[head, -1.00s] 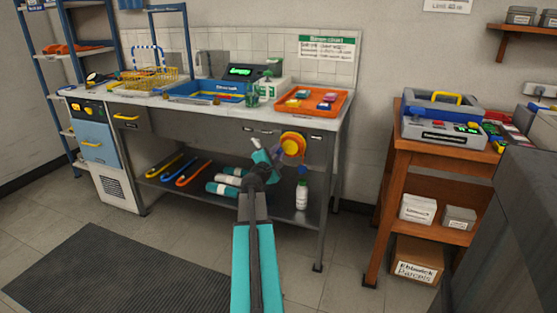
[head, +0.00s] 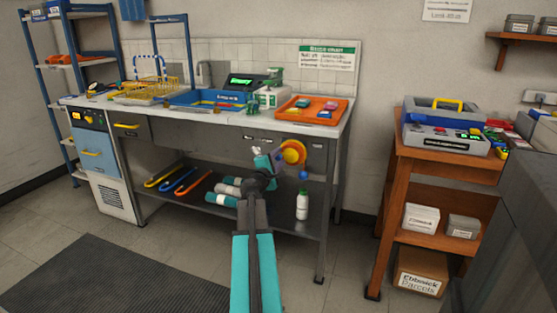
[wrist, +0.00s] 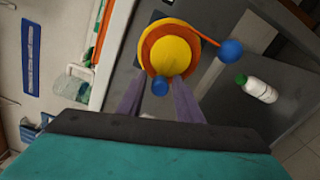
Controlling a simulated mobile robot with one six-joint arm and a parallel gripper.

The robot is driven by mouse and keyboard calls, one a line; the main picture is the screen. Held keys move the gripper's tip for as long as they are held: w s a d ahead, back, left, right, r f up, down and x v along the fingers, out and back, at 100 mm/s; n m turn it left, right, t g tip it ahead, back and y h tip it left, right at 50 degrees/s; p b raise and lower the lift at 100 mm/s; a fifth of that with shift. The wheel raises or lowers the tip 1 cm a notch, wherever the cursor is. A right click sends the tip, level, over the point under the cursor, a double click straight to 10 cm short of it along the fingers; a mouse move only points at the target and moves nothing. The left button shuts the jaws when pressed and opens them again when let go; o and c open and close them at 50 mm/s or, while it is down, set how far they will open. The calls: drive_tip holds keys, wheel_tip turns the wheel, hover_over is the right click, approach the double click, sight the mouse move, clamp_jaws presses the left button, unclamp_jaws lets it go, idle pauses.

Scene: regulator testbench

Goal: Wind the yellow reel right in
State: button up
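The yellow reel (head: 293,152) with its orange rim is mounted on the right front of the steel bench. In the wrist view the reel (wrist: 174,52) faces me, with a blue knob (wrist: 160,86) at its lower edge. A blue ball (head: 303,176) hangs just below the reel; in the wrist view an orange strip joins the ball (wrist: 231,50) to the reel. My gripper (head: 279,162) is close to the reel's left side. In the wrist view its two purple fingers (wrist: 157,92) are apart, with the knob between them in the picture. I cannot tell whether they touch it.
A white bottle with a green cap (head: 302,205) stands on the lower shelf, with several hooks and rolls to its left. An orange tray (head: 340,117) sits above the reel on the benchtop. A wooden stand (head: 392,195) is on the right. Open floor lies in front.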

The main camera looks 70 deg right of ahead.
drive_tip(key=shift+o, duration=0.3)
drive_tip(key=shift+a, duration=0.1)
drive_tip(key=a+p, duration=0.3)
drive_tip(key=a, duration=0.8)
drive_tip(key=shift+s+a+r, duration=0.15)
drive_tip(key=shift+s+a, duration=0.05)
drive_tip(key=shift+s, duration=0.15)
drive_tip(key=a+p, duration=0.1)
drive_tip(key=p, duration=0.4)
drive_tip(key=shift+a, duration=0.25)
drive_tip(key=shift+a+p, duration=0.35)
drive_tip(key=shift+p, duration=0.4)
